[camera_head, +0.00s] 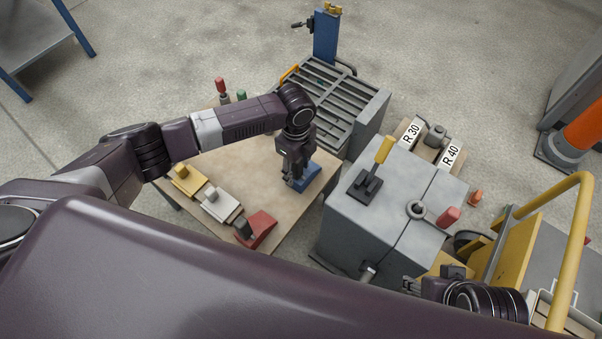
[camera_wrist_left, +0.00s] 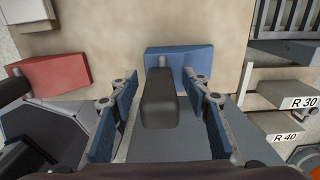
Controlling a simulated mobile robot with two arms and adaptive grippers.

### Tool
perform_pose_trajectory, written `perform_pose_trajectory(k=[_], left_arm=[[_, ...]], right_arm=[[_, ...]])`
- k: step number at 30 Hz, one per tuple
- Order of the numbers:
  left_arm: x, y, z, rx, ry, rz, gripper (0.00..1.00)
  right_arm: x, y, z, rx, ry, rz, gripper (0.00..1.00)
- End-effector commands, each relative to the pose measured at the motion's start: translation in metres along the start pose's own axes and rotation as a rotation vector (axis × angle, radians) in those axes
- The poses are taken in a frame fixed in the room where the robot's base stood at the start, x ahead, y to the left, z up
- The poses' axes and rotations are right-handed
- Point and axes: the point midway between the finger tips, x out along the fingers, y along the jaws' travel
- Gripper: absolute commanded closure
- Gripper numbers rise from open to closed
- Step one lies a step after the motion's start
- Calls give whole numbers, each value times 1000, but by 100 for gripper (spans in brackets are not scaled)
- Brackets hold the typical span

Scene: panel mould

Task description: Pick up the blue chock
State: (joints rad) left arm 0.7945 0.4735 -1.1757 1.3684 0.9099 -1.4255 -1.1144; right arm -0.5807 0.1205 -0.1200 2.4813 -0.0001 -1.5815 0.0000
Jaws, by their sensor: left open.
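The blue chock (camera_head: 312,174) stands at the right edge of the wooden table. My left gripper (camera_head: 294,182) is right over it, pointing down and hiding part of it. In the left wrist view the chock's blue body (camera_wrist_left: 203,56) lies just ahead of the fingertips. Its dark grey handle (camera_wrist_left: 160,98) stands between the two open fingers of the left gripper (camera_wrist_left: 162,88), with a gap on each side. My right gripper (camera_head: 428,286) is at the lower right of the head view, partly hidden; its jaws are unclear.
Yellow (camera_head: 188,180), white (camera_head: 220,205) and red (camera_head: 261,228) chocks stand along the table's (camera_head: 232,168) left and front side. A grey machine block (camera_head: 345,215) with a yellow-handled lever is close on the right. A slatted grey rack (camera_head: 345,105) stands behind.

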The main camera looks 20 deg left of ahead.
Motion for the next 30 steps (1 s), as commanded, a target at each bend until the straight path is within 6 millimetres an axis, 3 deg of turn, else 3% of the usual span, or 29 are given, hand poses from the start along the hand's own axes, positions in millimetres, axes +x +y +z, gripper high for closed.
perform_pose_trajectory(k=[5, 17, 30], left_arm=[[0, 0, 0, 0, 0, 0, 56], [0, 0, 0, 0, 1, 1, 100], [-2, -1, 0, 0, 1, -1, 100]], right_arm=[[0, 0, 0, 0, 0, 0, 60], [0, 0, 0, 0, 0, 0, 60], [0, 0, 0, 0, 0, 0, 60]])
